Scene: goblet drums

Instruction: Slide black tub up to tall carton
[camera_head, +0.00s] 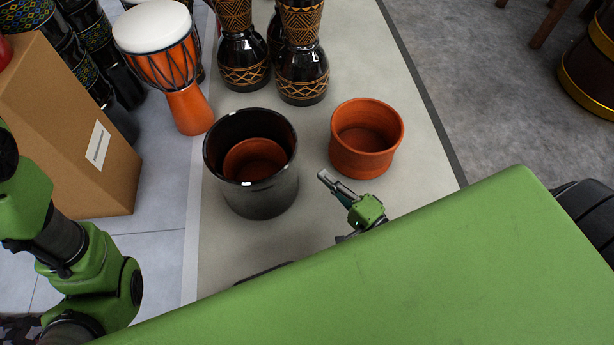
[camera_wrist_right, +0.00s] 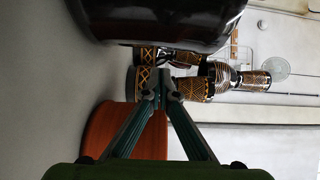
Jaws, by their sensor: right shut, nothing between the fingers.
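The glossy black tub (camera_head: 262,196) stands upright on the pale strip of floor in the head view, with a terracotta pot (camera_head: 262,150) inside it. The tall brown carton (camera_head: 70,130) with a white label stands to its left, a clear gap of floor between them. My right gripper (camera_head: 324,176) is shut and empty, to the right of the tub and apart from it. In the right wrist view, the shut fingertips (camera_wrist_right: 168,88) show below the dark tub wall (camera_wrist_right: 165,18). My left arm shows at the left edge, but its gripper is out of view.
Another terracotta pot (camera_head: 366,160) stands right of the tub, close beyond my right gripper; it also shows in the wrist view (camera_wrist_right: 105,130). An orange goblet drum (camera_head: 188,105) with a white head and black patterned drums (camera_head: 303,75) stand behind. Grey floor between tub and carton is bare.

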